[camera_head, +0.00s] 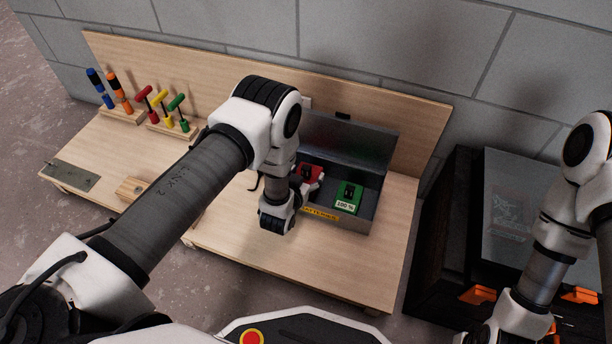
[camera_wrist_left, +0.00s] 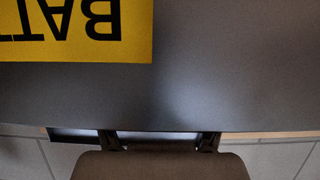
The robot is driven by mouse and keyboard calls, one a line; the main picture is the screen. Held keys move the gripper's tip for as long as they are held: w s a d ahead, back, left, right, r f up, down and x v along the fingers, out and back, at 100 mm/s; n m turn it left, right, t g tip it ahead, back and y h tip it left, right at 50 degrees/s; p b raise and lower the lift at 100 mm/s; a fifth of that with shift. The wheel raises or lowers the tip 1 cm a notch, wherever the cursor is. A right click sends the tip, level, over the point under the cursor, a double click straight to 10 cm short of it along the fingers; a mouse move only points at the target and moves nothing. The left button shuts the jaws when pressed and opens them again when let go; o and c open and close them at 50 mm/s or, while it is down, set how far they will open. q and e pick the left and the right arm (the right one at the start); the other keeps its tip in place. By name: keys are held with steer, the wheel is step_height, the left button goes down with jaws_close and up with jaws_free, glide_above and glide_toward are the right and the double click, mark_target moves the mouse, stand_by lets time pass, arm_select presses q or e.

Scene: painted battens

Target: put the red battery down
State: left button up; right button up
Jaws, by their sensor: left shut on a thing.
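The red battery (camera_head: 313,172) shows in the head view at the left end of the open grey battery box (camera_head: 350,224). My left gripper (camera_head: 299,184) is shut on it; my arm and wrist hide part of the grip. Whether the battery touches the box floor cannot be told. A green battery (camera_head: 348,197) marked 100 % sits in the box to the right of it. In the left wrist view, my gripper's fingers (camera_wrist_left: 159,141) show at the bottom, with the box's grey wall and yellow label (camera_wrist_left: 75,30) ahead; the red battery is not visible there. My right gripper is out of view.
The box stands on a wooden bench (camera_head: 340,268) with its lid (camera_head: 345,140) raised behind. Racked screwdrivers (camera_head: 120,92) and other coloured-handled tools (camera_head: 163,105) are at the far left. A metal plate (camera_head: 70,176) lies at the left edge. The bench's front right is clear.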

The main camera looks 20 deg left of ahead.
mark_target(305, 175)
arm_select(q)
steer(key=shift+f+b, duration=0.3)
steer(key=shift+f, duration=0.2)
steer(key=o, duration=1.6)
steer(key=shift+s+f, duration=0.1)
steer(key=s+r+p, duration=0.3)
steer(key=shift+s+a+r+p, duration=0.1)
steer(key=shift+p, duration=0.2)
steer(key=s+a+r+g+p, duration=0.2)
steer(key=s+g, duration=0.4)
steer(key=s, duration=1)
steer(key=s+a+r+g+p, duration=0.1)
steer(key=s+a+g, duration=0.3)
steer(key=s, duration=1.2)
steer(key=r+g, duration=0.1)
steer(key=g, duration=0.2)
steer(key=shift+n+g+p, duration=0.3)
steer(key=shift+n+p, duration=0.05)
steer(key=shift+n, duration=0.05)
